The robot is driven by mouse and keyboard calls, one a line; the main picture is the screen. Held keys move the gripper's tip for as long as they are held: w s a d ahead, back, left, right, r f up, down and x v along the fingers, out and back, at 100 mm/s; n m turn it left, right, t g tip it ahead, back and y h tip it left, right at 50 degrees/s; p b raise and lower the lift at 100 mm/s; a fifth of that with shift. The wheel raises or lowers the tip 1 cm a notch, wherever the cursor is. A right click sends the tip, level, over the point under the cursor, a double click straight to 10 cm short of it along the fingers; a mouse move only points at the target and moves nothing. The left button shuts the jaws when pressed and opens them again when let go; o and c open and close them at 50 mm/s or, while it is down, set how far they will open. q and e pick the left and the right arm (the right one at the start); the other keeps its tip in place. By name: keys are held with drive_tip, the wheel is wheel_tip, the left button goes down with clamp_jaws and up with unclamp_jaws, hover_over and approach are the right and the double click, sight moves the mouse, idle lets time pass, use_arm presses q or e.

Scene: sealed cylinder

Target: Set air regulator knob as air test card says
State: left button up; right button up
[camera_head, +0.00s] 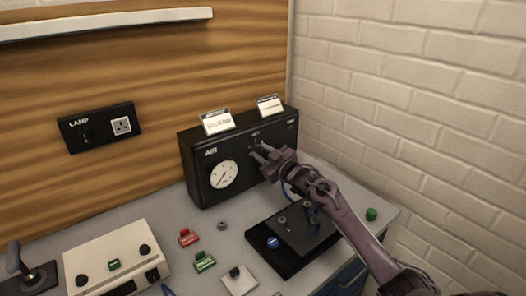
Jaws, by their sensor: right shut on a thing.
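The black air regulator box (198,176) stands at the back of the bench, marked AIR, with a round white dial gauge (224,174) on its front. Two white cards, a left one (217,122) and a right one (269,105), stand on its top; their print is too small to read. My right gripper (262,156) is at the box's front, right of the gauge, with its fingers closed at the regulator knob. The fingers hide most of the knob, and its setting cannot be read. My left gripper is out of view.
A black plate fixture (292,262) lies under my right arm. A red block (188,237), a green block (204,261) and a small grey ring (222,225) lie left of it. A cream control box (117,258) stands at left. A brick wall (430,100) bounds the right.

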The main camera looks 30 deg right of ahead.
drive_tip(key=shift+f+m, duration=0.25)
drive_tip(key=shift+m, duration=0.35)
drive_tip(key=o, duration=1)
drive_tip(key=shift+c, duration=0.2)
drive_tip(key=shift+r, duration=0.15)
drive_tip(key=shift+s, duration=0.1)
drive_tip(key=s+b, duration=0.1)
drive_tip(key=s, duration=0.6)
drive_tip(key=shift+s+d, duration=0.3)
drive_tip(key=shift+s, duration=0.05)
